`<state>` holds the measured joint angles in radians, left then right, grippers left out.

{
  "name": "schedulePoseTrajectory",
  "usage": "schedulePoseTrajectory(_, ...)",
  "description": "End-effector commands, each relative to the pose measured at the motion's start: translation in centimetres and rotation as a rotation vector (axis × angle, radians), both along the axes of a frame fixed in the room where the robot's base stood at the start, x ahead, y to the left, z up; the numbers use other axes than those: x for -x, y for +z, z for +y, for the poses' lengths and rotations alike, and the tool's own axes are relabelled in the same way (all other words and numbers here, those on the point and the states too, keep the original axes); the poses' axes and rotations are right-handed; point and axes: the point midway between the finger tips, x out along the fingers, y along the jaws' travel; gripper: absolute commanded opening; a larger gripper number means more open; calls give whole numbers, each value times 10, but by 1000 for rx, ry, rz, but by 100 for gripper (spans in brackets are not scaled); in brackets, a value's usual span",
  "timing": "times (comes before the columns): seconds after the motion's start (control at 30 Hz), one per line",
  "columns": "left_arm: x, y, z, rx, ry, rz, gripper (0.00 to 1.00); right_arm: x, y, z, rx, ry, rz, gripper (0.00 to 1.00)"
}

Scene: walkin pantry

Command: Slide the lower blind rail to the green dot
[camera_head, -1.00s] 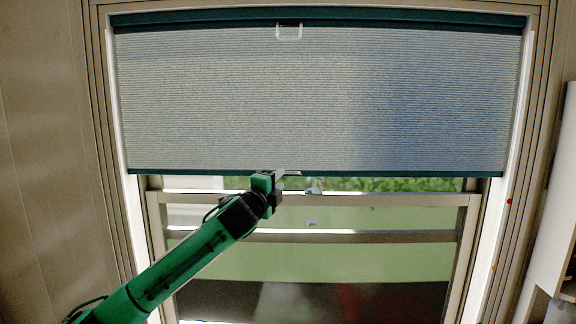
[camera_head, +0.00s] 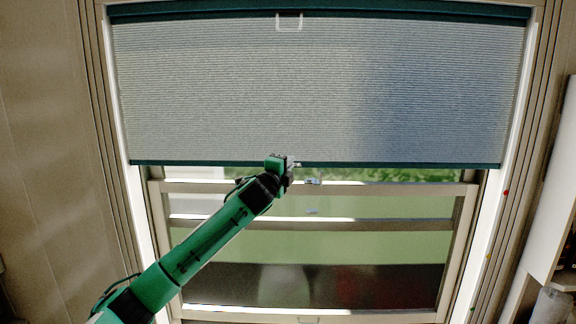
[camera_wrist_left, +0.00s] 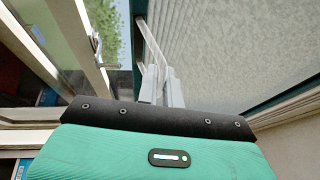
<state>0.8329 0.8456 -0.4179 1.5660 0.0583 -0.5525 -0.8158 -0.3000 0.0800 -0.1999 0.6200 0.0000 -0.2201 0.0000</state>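The teal lower blind rail (camera_head: 400,165) spans the window across the bottom of the grey pleated blind (camera_head: 300,95). In the left wrist view the blind (camera_wrist_left: 230,50) fills the upper right. My left gripper (camera_head: 291,167) is at the lower rail, left of its middle. In the left wrist view its two fingers (camera_wrist_left: 161,88) stand close together at a clear strip-like handle (camera_wrist_left: 152,42). I cannot tell whether they press on it. A very small green dot (camera_head: 473,308) seems to show low on the right window frame. My right gripper is out of view.
A red dot (camera_head: 505,193) and a yellow dot (camera_head: 487,257) sit higher on the right frame. A clear handle (camera_head: 288,22) hangs at the teal top rail (camera_head: 400,14). Below the blind are window sash bars (camera_head: 380,188) with a latch (camera_head: 313,182). White shelving (camera_head: 553,210) stands at right.

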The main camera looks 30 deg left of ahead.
Motion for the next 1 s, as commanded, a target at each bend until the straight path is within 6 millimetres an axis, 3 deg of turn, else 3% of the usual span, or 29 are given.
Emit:
schedulePoseTrajectory(0.27, 0, -2, 0, 0, 0, 1, 0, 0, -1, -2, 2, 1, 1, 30)
schedulePoseTrajectory(0.47, 0, -22, 0, 1, 0, 3, 0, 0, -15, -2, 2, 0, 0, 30)
schedulePoseTrajectory(0.67, 0, -71, 0, 1, 0, 6, 0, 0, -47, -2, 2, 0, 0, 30)
schedulePoseTrajectory(1.0, 0, -184, 0, 1, 0, 6, 0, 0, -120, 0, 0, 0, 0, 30)
